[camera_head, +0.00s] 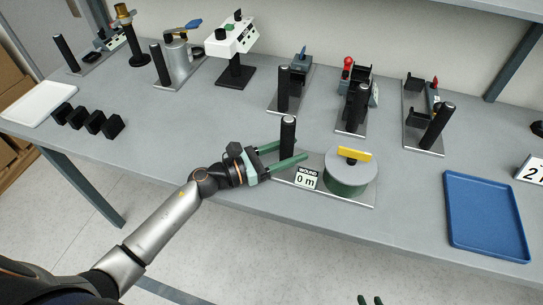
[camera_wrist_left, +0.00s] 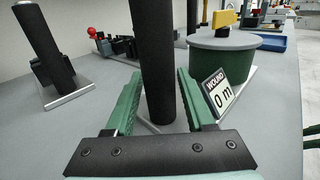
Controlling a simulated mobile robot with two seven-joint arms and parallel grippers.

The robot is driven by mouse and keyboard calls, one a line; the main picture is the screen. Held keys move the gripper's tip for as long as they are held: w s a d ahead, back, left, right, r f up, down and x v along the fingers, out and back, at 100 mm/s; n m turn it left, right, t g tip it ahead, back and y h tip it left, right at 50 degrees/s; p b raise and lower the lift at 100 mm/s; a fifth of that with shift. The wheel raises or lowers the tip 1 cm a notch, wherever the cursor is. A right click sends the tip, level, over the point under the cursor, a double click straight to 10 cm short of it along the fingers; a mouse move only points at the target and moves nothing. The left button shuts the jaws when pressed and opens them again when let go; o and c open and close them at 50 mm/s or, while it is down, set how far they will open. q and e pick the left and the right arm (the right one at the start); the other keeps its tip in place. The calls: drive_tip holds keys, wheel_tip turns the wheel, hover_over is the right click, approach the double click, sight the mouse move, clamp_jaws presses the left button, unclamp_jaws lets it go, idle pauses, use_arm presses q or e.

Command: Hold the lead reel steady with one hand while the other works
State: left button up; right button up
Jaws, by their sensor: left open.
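The lead reel (camera_head: 347,184) is a green drum with a grey top and a yellow crank bar (camera_head: 354,154). It stands on a metal plate with a "WOUND 0 m" sign (camera_head: 306,178) and a black upright post (camera_head: 288,138). My left gripper (camera_head: 283,157) is open at the post. In the left wrist view the post (camera_wrist_left: 158,60) stands between the green fingers, with a gap on each side. The reel (camera_wrist_left: 223,57) is beyond the right finger.
Several other fixtures with black posts line the back of the bench. A blue tray (camera_head: 484,248) lies at the right, a white tray (camera_head: 38,101) at the far left, with several black blocks (camera_head: 88,120) beside it. The bench front left of the reel is clear.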

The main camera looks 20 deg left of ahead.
use_arm(q)
drive_tip(key=shift+x, duration=1)
clamp_jaws()
idle(0.8)
